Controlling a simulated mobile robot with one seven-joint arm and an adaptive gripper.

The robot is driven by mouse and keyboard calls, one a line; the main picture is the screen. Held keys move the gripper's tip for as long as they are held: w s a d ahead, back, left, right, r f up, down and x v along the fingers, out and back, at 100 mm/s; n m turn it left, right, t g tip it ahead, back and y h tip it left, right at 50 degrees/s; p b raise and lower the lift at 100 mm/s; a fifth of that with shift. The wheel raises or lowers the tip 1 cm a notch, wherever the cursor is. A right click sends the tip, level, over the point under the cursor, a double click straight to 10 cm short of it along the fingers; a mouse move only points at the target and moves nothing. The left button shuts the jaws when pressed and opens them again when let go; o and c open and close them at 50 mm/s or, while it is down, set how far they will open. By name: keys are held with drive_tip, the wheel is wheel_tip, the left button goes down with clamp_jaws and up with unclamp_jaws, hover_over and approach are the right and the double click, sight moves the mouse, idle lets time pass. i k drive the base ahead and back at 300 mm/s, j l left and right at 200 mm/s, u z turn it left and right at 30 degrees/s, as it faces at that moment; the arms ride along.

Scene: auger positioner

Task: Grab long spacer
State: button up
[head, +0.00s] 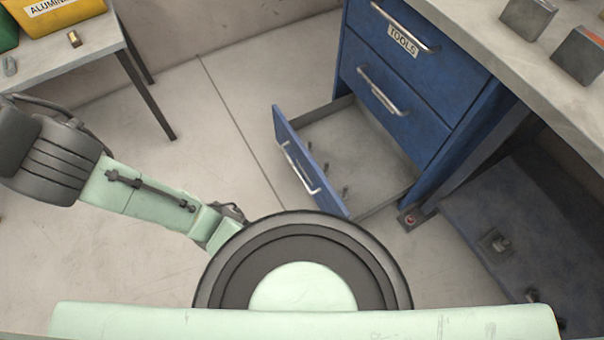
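A bottom drawer (360,150) of the blue cabinet stands open. Several small dark upright pieces stand in it, one near the middle (326,168) and one nearer the front (345,192). They are too small to tell whether one is the long spacer. My pale green arm reaches in from the left, and its far end goes out of sight behind my round dark body part. My gripper does not show.
The blue cabinet (440,95) has a TOOLS label and closed upper drawers. A worktop (510,60) with metal blocks (527,17) lies at upper right. A table (70,60) with a yellow bin (60,15) stands at upper left. Floor (200,130) between is clear.

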sight(496, 244)
drive_tip(key=z, duration=1.9)
drive_tip(key=i+l+u, duration=0.25)
drive_tip(key=i+l, duration=0.15)
drive_tip(key=i+l+u, duration=0.25)
drive_tip(key=i+l, duration=0.15)
drive_tip(key=l, duration=0.15)
